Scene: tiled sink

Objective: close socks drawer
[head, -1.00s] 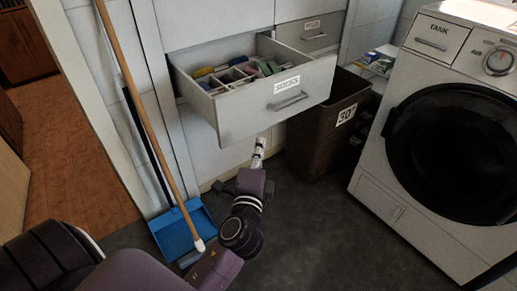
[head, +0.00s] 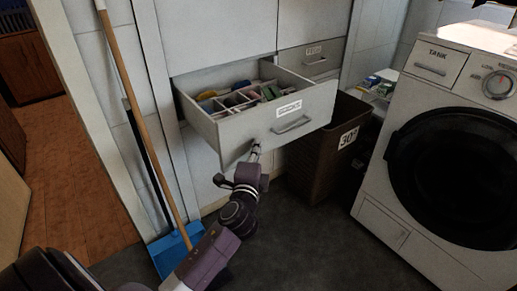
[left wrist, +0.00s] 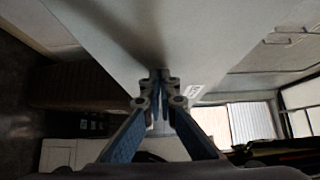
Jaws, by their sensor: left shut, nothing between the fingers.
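The socks drawer (head: 312,112) is pulled out of the white cabinet, with a label and a metal bar handle on its pale front. Folded coloured items lie in its divided inside. My left gripper (head: 255,150) is at the lower left part of the drawer front, left of and below the handle (head: 292,124). In the left wrist view its fingers (left wrist: 161,78) are shut and empty, close against the pale drawer front (left wrist: 130,30); I cannot tell if they touch it. My right gripper is not in view.
A brown basket (head: 318,165) marked 30 stands below and right of the drawer. A washing machine (head: 450,160) is at the right. A broom (head: 150,130) and blue dustpan (head: 172,250) lean at the left. The dark floor in front is clear.

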